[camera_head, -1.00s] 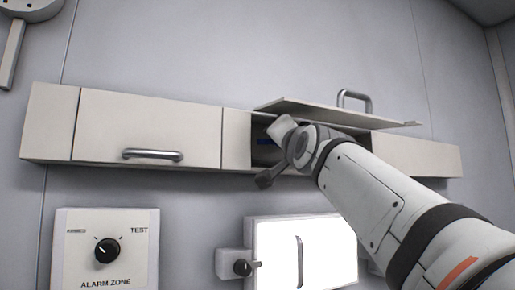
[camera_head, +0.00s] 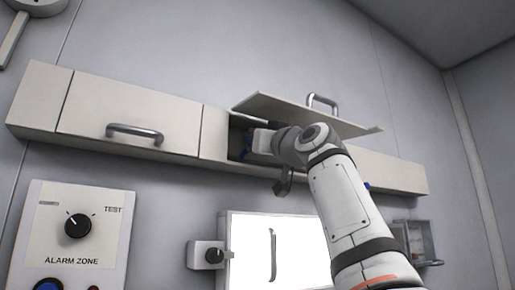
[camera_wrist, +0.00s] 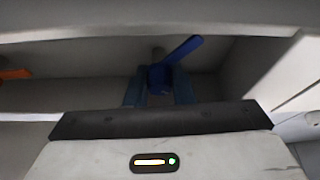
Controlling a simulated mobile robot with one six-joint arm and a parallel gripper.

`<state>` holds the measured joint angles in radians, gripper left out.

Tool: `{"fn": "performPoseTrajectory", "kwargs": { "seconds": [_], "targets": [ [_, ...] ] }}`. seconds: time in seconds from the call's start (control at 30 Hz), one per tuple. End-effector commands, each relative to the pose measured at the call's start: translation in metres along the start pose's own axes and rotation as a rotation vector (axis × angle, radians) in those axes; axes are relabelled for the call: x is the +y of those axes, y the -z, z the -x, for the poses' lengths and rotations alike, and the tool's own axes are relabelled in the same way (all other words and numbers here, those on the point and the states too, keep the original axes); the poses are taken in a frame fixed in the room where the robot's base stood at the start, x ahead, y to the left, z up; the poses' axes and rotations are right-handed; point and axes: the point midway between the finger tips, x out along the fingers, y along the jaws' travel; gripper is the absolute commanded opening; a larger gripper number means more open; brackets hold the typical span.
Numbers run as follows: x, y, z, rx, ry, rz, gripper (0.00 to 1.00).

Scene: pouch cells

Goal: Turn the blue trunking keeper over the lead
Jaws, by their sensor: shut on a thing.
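The blue trunking keeper (camera_wrist: 180,52) is in the wrist view, a blue piece with a flat arm that slants up to the right, under the roof of an open wall compartment. My gripper (camera_wrist: 158,84) is shut on its lower block, one finger on each side. A short grey stub stands behind the keeper in the wrist view. I cannot make out the lead or whether the keeper's arm crosses it.
The raised flap (camera_head: 290,113) with its handle hangs just above my wrist. An orange piece (camera_wrist: 14,74) is at the left in the wrist view. The compartment's side wall (camera_wrist: 300,75) is close on the right. A closed door (camera_head: 130,110) is to the left.

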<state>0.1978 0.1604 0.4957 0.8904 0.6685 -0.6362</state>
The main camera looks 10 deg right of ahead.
Motion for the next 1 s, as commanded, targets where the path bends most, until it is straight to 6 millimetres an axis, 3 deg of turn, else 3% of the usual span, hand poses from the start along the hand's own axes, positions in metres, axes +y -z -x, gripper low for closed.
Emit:
{"fn": "performPoseTrajectory", "kwargs": {
  "seconds": [0.5, 1.0],
  "targets": [
    [0.0019, -0.0025, -0.0021, -0.01, 0.184, 0.44, 0.0],
    [0.0012, -0.004, -0.0016, -0.01, 0.235, 0.56, 0.0]
  ]
}}
